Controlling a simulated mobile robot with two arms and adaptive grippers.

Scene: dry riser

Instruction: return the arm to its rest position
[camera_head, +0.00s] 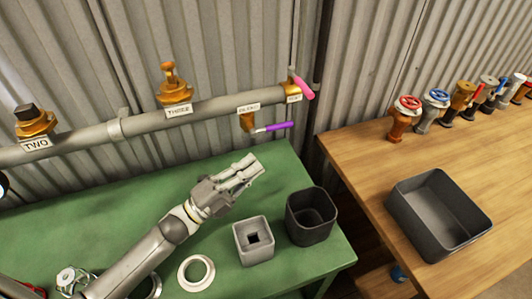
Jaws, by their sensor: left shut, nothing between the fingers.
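My left arm comes in from the lower left over the green bench (110,228). Its gripper (252,166) is shut and empty, pointing up and right, in front of the grey pipe (215,105) on the wall. The gripper is apart from the purple-handled valve (278,127) and the pink-handled valve (302,86) at the pipe's right end. My right gripper is not in view.
On the bench stand a dark bin (311,214), a grey square block with a hole (254,241) and a white ring (196,272). A wooden table (365,160) at right holds a dark tray (440,213) and several valves (404,117). Brass fittings (172,84) top the pipe.

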